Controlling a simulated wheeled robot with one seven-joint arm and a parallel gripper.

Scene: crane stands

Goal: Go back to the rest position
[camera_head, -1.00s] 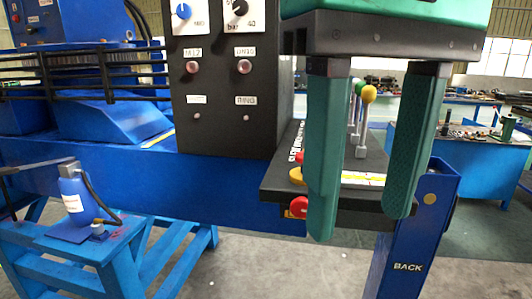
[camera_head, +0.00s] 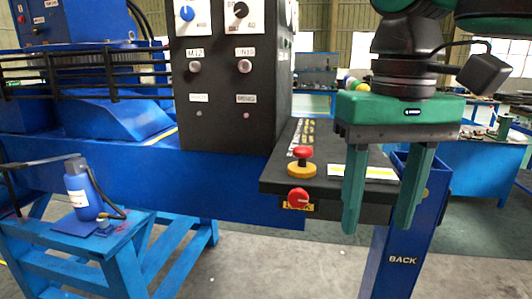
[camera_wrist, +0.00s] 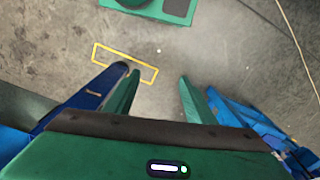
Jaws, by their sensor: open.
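My gripper (camera_head: 382,205) has a green body and two long green fingers that point down. The fingers are apart with nothing between them, so it is open and empty. In the head view it hangs in front of the right part of the black control shelf (camera_head: 277,180) and hides some of it. In the wrist view the two fingertips of my gripper (camera_wrist: 160,78) are apart above the grey floor.
A red button on a yellow base (camera_head: 302,168) and a red knob (camera_head: 298,198) are on the shelf. A dark panel (camera_head: 222,125) stands behind. A blue post marked BACK (camera_head: 402,262) is below right. A blue bottle (camera_head: 84,195) stands on the left bench.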

